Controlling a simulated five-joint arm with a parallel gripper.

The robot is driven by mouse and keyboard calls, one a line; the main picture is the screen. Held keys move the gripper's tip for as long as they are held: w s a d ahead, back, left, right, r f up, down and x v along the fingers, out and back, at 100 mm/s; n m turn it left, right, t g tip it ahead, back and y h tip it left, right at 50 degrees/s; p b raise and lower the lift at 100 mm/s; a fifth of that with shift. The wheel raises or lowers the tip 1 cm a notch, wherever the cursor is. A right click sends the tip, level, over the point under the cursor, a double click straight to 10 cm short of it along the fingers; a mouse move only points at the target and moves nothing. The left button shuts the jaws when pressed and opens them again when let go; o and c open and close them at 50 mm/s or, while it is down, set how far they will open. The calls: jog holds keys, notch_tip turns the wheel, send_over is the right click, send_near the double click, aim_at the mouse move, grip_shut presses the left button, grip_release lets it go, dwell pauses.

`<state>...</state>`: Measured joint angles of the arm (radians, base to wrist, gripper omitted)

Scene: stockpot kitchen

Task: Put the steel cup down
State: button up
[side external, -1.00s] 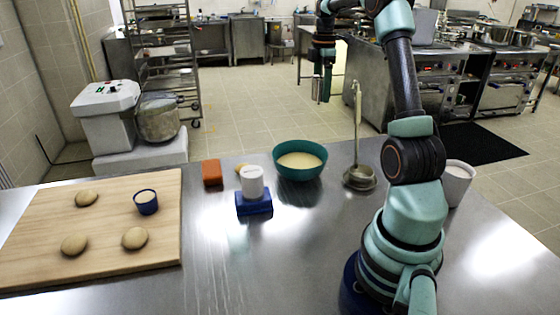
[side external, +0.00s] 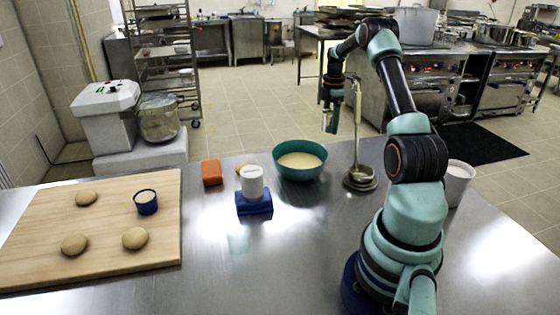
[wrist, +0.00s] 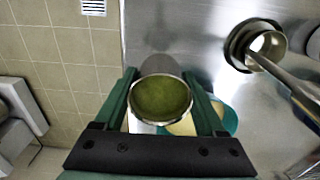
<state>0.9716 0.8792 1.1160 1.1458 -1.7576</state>
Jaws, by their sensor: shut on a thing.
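My gripper (side external: 330,118) is shut on the steel cup (wrist: 137,124). In the wrist view the cup is seen from above between the two green fingers, with green contents inside its round rim. In the side view the cup (side external: 329,125) hangs upright in the air, well above the counter (side external: 300,250). It appears near the counter's far edge, between the teal bowl and the ladle in the picture. The fingers partly hide the cup.
The teal bowl (side external: 300,174) of cream stands near the far edge. A ladle (side external: 357,120) stands upright in a steel dish (side external: 360,183). The front middle is clear.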

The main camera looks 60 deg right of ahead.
jog(key=shift+f, duration=4.35)
jog(key=shift+f, duration=0.15)
jog(key=o, duration=1.5)
